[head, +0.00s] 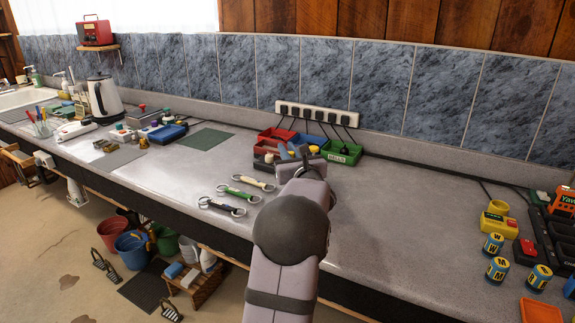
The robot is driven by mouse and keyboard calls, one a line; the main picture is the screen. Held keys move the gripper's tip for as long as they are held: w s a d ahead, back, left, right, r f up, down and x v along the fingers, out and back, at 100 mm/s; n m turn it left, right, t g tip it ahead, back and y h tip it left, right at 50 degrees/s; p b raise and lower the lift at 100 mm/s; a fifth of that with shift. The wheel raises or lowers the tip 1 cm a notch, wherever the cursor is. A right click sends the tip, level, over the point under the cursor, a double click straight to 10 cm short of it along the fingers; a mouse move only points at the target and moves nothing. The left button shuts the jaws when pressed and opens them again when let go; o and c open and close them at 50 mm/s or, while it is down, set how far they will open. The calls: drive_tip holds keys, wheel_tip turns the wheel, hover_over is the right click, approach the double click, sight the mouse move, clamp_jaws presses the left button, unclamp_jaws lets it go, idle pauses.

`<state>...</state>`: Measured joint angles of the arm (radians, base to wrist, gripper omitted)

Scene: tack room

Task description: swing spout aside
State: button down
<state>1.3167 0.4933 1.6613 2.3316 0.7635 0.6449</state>
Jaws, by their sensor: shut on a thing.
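My gripper (299,152) is over the counter, in front of the coloured bins, seen from behind my arm. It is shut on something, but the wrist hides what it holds. Blue and yellow bits show around the fingertips, and I cannot tell whether they belong to the held thing or to the bins' contents. A white sink (18,98) is at the far left, far from my gripper. Small pump- or tap-like shapes (60,78) stand behind it. I cannot make out a spout for certain.
A green bin (343,153) and a red bin (272,136) stand below a power strip (316,114) with black cables. Key-fob-like straps (238,192) lie left of my arm. A kettle (104,98) is at left. Batteries (497,269) and chargers crowd the right.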

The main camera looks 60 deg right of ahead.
drive_tip(key=d+m+g+h+b, duration=0.4)
drive_tip(key=d+m+g+b, duration=0.3)
drive_tip(key=m+g+b, duration=0.4)
drive_tip(key=g, duration=0.5)
drive_tip(key=shift+s+m+g+h, duration=0.2)
drive_tip(key=shift+m+g+h, duration=0.1)
drive_tip(key=shift+g+h, duration=0.1)
idle(0.7)
drive_tip(key=shift+s, duration=0.1)
idle(0.4)
drive_tip(key=c, duration=1.7)
unclamp_jaws()
drive_tip(key=shift+d, duration=0.15)
drive_tip(key=shift+b, duration=0.35)
